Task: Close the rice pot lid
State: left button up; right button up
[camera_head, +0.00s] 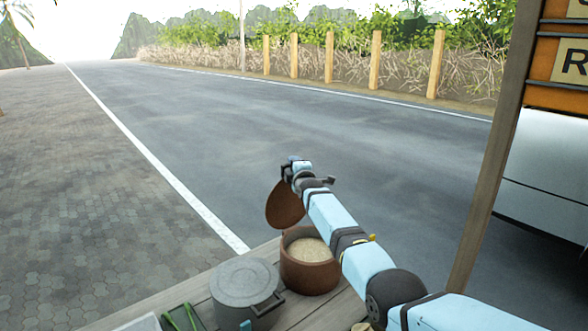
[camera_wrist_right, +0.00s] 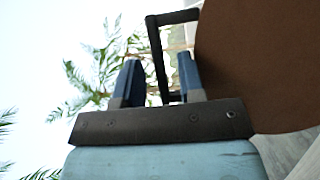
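The rice pot (camera_head: 309,275) is a brown round pot with pale rice (camera_head: 307,250) in its open top, standing on the wooden table. Its brown round lid (camera_head: 285,207) is raised steeply at the pot's far left rim, uncovering the rice. The lid's flat face also shows in the right wrist view (camera_wrist_right: 265,65). My right gripper (camera_head: 291,165) is at the lid's upper edge. In the right wrist view, my right gripper (camera_wrist_right: 160,78) has its fingers apart, with a bar of the dark handle (camera_wrist_right: 157,55) between them and gaps visible beside it. My left gripper is not seen.
A grey lidded pot (camera_head: 243,282) with a dark handle stands left of the rice pot. A dark tray with green stalks (camera_head: 182,318) lies at the lower left. A wooden post (camera_head: 490,190) rises at the right. Open road lies beyond the table.

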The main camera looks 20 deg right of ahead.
jog(key=shift+w, duration=0.15)
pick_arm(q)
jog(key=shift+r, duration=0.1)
pick_arm(e)
grip_shut()
pick_arm(q)
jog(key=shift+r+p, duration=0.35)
jog(key=shift+p, duration=0.1)
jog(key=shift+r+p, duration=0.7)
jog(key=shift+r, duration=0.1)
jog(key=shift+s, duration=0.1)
pick_arm(e)
jog(key=s+d+f+t, duration=0.1)
jog(key=s+d+f, duration=0.1)
jog(key=s, duration=0.5)
jog(key=s+d+f+m+t, duration=0.1)
jog(key=s+d+f, duration=0.2)
jog(key=s, duration=0.3)
jog(key=shift+s+d+f, duration=0.3)
jog(key=shift+s+f, duration=0.1)
jog(key=shift+f, duration=0.45)
